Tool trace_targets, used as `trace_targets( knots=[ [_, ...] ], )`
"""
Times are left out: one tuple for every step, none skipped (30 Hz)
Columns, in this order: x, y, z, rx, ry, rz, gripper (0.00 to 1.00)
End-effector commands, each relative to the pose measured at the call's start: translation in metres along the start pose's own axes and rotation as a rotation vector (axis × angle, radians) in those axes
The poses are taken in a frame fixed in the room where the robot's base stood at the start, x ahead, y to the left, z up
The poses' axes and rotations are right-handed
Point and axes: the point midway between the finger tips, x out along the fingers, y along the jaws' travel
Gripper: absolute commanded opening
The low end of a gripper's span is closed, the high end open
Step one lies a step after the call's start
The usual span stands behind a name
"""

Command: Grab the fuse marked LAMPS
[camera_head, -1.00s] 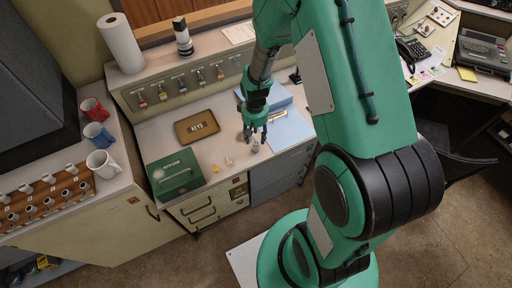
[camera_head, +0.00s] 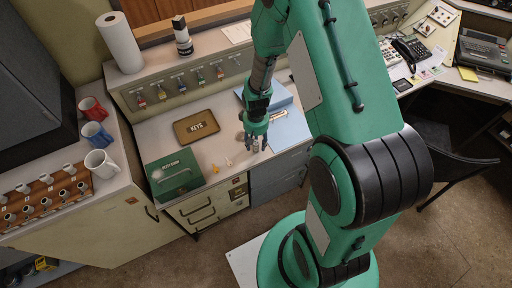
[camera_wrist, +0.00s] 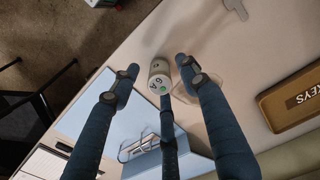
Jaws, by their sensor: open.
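A small pale cylinder, seemingly a fuse (camera_wrist: 159,80), stands on the desk in the wrist view, its end showing a short dark marking and a green dot. I cannot read LAMPS on it. My gripper (camera_wrist: 164,92) is open, with its blue-grey fingers spread around and above the cylinder; I cannot tell whether any finger touches it. In the head view my gripper (camera_head: 254,146) is low over the desk, pointing down, and hides most of what is under it. Small yellow (camera_head: 215,168) and whitish (camera_head: 229,162) items lie to its left, too small to identify.
A brown KEYS tray (camera_head: 196,127) lies behind and left of my gripper, and a green box (camera_head: 174,176) stands at the left. A blue folder (camera_head: 290,132) with a metal clip (camera_wrist: 138,146) lies close by. Mugs (camera_head: 97,133) stand on the far-left counter.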

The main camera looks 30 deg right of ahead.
Motion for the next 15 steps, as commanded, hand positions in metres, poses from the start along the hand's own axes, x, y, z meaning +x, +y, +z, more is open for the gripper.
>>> trace_targets(
  knots=[
    [0.0046, -0.0001, 0.0000, 0.000, -0.001, 0.000, 0.45],
    [0.0061, -0.0001, 0.0000, 0.000, -0.001, 0.000, 0.45],
    [0.0075, -0.0001, 0.0001, 0.000, -0.001, 0.000, 0.45],
    [0.0082, -0.0001, 0.0001, 0.000, -0.001, 0.000, 0.45],
    [0.0085, -0.0001, 0.0002, 0.000, -0.001, 0.000, 0.45],
    [0.0085, -0.0001, 0.0001, 0.000, -0.001, 0.000, 0.45],
    [0.0084, -0.0001, 0.0001, 0.000, -0.001, 0.000, 0.45],
    [0.0083, -0.0001, 0.0002, 0.000, -0.001, 0.000, 0.45],
    [0.0082, -0.0001, 0.0002, 0.000, -0.001, 0.000, 0.45],
    [0.0081, -0.0001, 0.0002, 0.000, -0.001, 0.000, 0.45],
    [0.0081, -0.0001, 0.0002, 0.000, -0.001, 0.000, 0.45],
    [0.0081, -0.0001, 0.0002, 0.000, -0.001, 0.000, 0.45],
    [0.0081, -0.0001, 0.0003, 0.000, -0.001, 0.000, 0.45],
    [0.0081, -0.0001, 0.0003, 0.000, -0.001, 0.000, 0.45],
    [0.0081, -0.0001, 0.0003, 0.000, -0.001, 0.000, 0.45]
  ],
)
